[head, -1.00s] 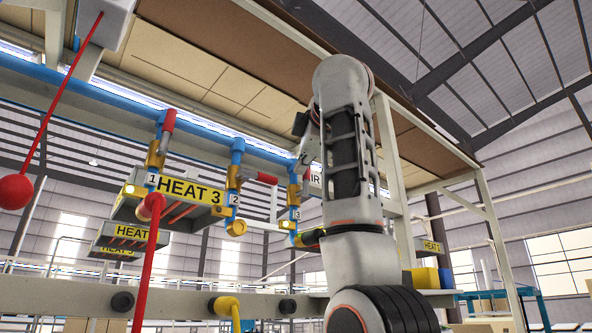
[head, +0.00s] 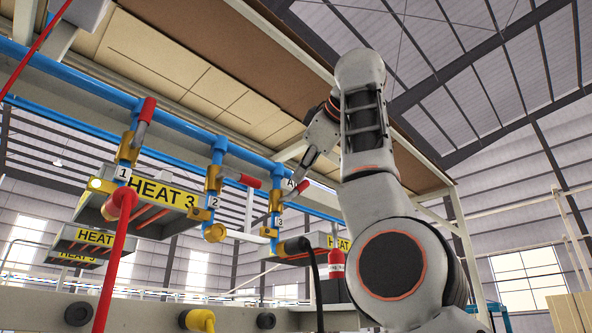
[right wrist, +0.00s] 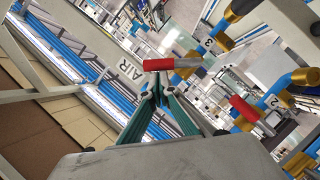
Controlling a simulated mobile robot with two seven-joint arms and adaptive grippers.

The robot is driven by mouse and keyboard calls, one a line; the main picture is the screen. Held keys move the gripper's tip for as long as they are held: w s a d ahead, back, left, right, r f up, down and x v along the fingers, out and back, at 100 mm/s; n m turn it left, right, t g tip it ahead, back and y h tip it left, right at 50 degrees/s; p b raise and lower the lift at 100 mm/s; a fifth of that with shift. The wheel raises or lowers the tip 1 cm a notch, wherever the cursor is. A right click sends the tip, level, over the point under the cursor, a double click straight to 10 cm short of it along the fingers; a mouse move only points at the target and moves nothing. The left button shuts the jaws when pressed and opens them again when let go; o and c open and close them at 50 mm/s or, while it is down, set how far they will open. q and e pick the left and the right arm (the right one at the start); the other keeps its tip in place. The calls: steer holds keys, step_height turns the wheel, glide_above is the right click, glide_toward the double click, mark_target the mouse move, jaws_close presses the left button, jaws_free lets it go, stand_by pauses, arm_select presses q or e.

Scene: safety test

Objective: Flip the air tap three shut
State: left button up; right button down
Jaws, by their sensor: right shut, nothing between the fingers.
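Air tap three hangs from the blue pipe (head: 190,124), with a brass valve body (head: 276,203) and a white "3" tag (head: 280,222). Its red handle (head: 302,186) sticks out sideways to the right. In the right wrist view the "3" tag (right wrist: 208,42) and the red handle (right wrist: 158,64) also show. My right gripper (right wrist: 160,88) is shut and empty, its tips right at the handle's near side; I cannot tell whether they touch. In the head view it (head: 301,177) comes down from above and is small. My left gripper is not in view.
Tap two's red handle (head: 250,181) points right, and tap one's red handle (head: 147,109) points up along its pipe. A red hose (head: 115,260) hangs from tap one. A dark hose (head: 316,275) joins tap three. "HEAT 3" signs (head: 163,192) hang behind. An "AIR" sign (right wrist: 131,69) is beside the gripper.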

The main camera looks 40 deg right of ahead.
steer(key=shift+w+d+f+b, duration=0.2)
steer(key=shift+d+f+b, duration=0.2)
steer(key=shift+d, duration=0.4)
steer(key=shift+d+f+b, duration=0.7)
steer(key=shift+d+f, duration=0.1)
steer(key=shift+d, duration=0.1)
steer(key=shift+f, duration=0.1)
steer(key=shift+w, duration=0.1)
